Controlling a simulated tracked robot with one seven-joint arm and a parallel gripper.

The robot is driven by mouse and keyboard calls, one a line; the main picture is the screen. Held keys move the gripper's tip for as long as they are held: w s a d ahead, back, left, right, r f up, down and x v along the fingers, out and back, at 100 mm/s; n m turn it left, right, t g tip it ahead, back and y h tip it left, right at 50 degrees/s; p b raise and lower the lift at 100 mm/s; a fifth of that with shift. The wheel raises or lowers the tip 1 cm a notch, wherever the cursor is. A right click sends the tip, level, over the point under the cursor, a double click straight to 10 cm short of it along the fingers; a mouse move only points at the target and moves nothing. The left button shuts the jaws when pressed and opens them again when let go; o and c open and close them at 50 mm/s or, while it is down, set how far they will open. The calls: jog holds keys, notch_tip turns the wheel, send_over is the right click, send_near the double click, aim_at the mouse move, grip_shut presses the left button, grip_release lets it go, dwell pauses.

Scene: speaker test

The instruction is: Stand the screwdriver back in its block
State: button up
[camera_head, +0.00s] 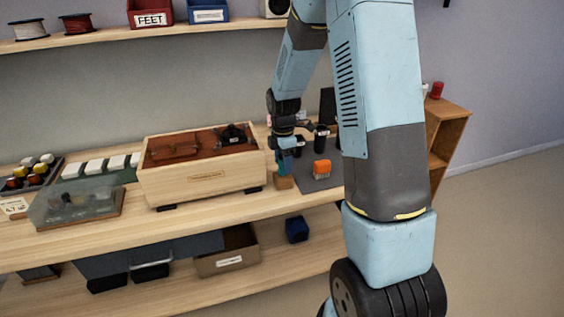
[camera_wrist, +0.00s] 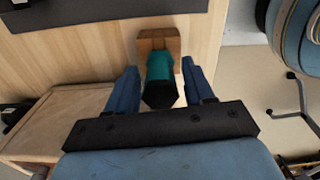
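The screwdriver's teal handle with a dark end (camera_wrist: 160,78) is between the two blue fingers of my gripper (camera_wrist: 158,68) in the wrist view. Narrow gaps show on both sides, so the fingers are around it but not pressed on it. The wooden block (camera_wrist: 158,38) is directly beyond the handle, which appears to stand in it; the shaft is hidden. In the head view my gripper (camera_head: 286,145) is above the small block (camera_head: 284,183) on the bench, with a bit of the teal handle (camera_head: 284,164) between them.
A wooden box with a brown top (camera_head: 205,183) stands left of the block. A dark mat (camera_head: 312,184) with an orange-topped item (camera_head: 321,169) and black objects lies to the right. The bench front (camera_head: 240,212) is clear. A shelf (camera_head: 110,36) runs above.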

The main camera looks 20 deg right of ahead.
jog(key=shift+o, duration=0.5)
notch_tip(320, 180, up, 13)
jog(key=s+r+m+t, duration=0.3)
jog(key=s+r+m, duration=0.6)
jog(key=s+r, duration=0.3)
jog(key=s+r+m+t, duration=0.2)
jog(key=s+m, duration=0.8)
jog(key=s, duration=0.6)
jog(key=shift+a+r+t, duration=0.15)
jog(key=shift+a+t, duration=0.1)
jog(key=shift+t, duration=0.05)
